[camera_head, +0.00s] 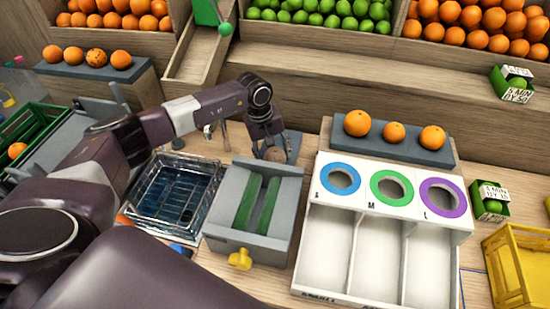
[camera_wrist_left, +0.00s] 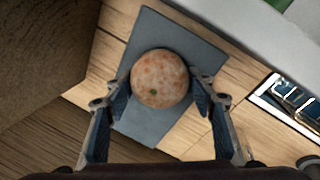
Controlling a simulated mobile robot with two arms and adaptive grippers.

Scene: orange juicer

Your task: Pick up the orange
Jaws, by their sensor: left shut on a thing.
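A dull, brownish-orange mottled orange (camera_wrist_left: 160,79) sits between the two fingers of my left gripper (camera_wrist_left: 163,88) in the left wrist view. The fingers touch it on both sides. Below it is a grey rectangular mat (camera_wrist_left: 150,25); I cannot tell whether the orange still touches the mat. In the head view the left gripper (camera_head: 268,140) points down behind the grey juicer-like box with green strips (camera_head: 240,215), and the orange (camera_head: 275,155) shows partly under the fingers. My right gripper is not in view.
Three oranges (camera_head: 394,132) lie on a grey tray (camera_head: 350,147) to the right. A white sorter (camera_head: 335,250) with blue, green and purple rings stands in front. A yellow crate (camera_head: 515,265) is at the right edge.

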